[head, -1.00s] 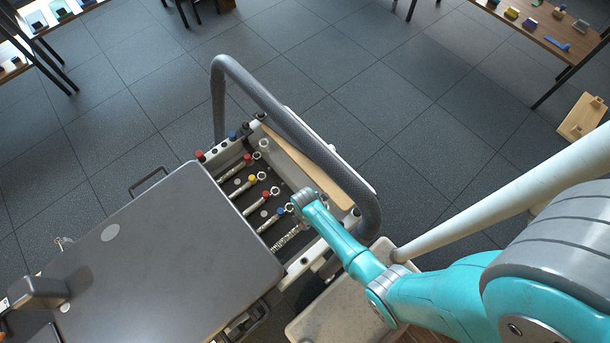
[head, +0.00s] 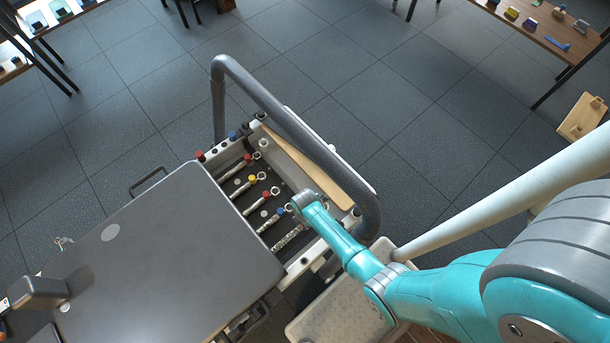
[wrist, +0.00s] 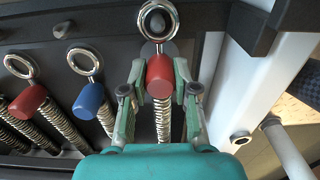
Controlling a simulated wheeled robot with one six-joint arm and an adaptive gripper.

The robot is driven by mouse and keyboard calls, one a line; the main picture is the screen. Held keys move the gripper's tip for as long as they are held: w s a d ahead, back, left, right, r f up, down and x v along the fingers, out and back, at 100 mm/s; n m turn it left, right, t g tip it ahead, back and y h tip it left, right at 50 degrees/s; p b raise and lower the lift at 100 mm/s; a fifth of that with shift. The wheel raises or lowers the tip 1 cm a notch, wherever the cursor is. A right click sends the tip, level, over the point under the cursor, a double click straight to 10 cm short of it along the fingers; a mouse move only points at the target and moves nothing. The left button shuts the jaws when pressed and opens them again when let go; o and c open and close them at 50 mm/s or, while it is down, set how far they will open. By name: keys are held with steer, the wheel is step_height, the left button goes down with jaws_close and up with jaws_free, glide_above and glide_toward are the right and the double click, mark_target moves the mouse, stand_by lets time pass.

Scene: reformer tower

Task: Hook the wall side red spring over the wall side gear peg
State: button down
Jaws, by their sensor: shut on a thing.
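My gripper (wrist: 160,90) is shut on the red cap (wrist: 160,72) of the rightmost spring in the wrist view, one finger on each side. This red spring (wrist: 163,122) runs back from the cap between my fingers. Its metal ring (wrist: 143,22) is beyond the cap. The dark gear peg (wrist: 157,20) shows inside the ring's opening. I cannot tell how far the ring sits down over the peg. In the head view my wrist covers the cap and ring, and the spring's coils (head: 288,238) show beside it.
A blue-capped spring (wrist: 88,100) and another red-capped spring (wrist: 28,101) lie to the left in the wrist view. A white frame wall (wrist: 228,85) stands close to the right. In the head view a grey carriage (head: 170,260) lies left of the springs, and a grey curved rail (head: 290,115) rises beyond.

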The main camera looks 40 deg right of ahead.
steer(key=shift+f, duration=0.25)
steer(key=c, duration=0.8)
jaws_free()
steer(key=shift+o, duration=0.3)
steer(key=shift+o, duration=1.3)
steer(key=shift+r, duration=3)
